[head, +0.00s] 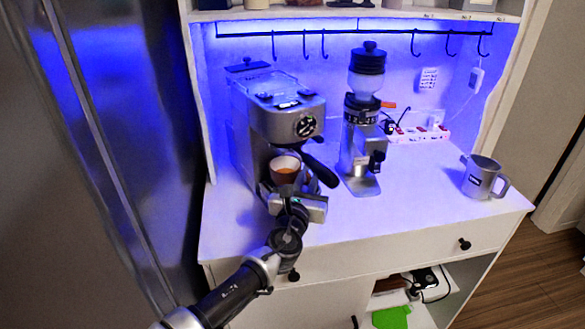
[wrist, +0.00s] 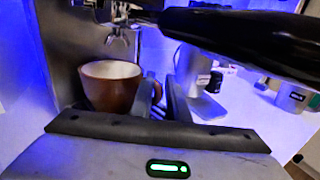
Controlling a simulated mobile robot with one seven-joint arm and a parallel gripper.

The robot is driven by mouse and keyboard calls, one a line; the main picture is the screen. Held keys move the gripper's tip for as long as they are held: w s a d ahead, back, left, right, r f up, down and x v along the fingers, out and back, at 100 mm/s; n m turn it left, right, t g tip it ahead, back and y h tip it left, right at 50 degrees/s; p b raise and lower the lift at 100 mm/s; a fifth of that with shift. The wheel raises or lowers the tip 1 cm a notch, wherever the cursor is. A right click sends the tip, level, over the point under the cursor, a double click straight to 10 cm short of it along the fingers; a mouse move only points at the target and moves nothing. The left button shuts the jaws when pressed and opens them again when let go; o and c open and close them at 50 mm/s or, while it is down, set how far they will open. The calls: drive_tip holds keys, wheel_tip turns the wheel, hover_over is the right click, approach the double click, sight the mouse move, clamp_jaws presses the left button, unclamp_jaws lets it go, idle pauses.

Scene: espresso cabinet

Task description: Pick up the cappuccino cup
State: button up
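My gripper (head: 293,207) is low in front of the cup. In the wrist view its two dark fingers (wrist: 162,92) point at the handle side, with a narrow gap between them. The handle is partly hidden by the left finger, and contact cannot be told.
The espresso machine (head: 280,112) rises behind and above the cup. Its black portafilter handle (wrist: 245,40) crosses above my fingers. A grinder (head: 360,145) stands to the right, and a grey mug (head: 481,178) is at the right end of the white counter (head: 410,212). The counter between them is clear.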

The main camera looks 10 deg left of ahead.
drive_tip(key=shift+s, duration=0.1)
drive_tip(key=shift+s+a, duration=0.1)
clamp_jaws()
drive_tip(key=shift+r, duration=0.2)
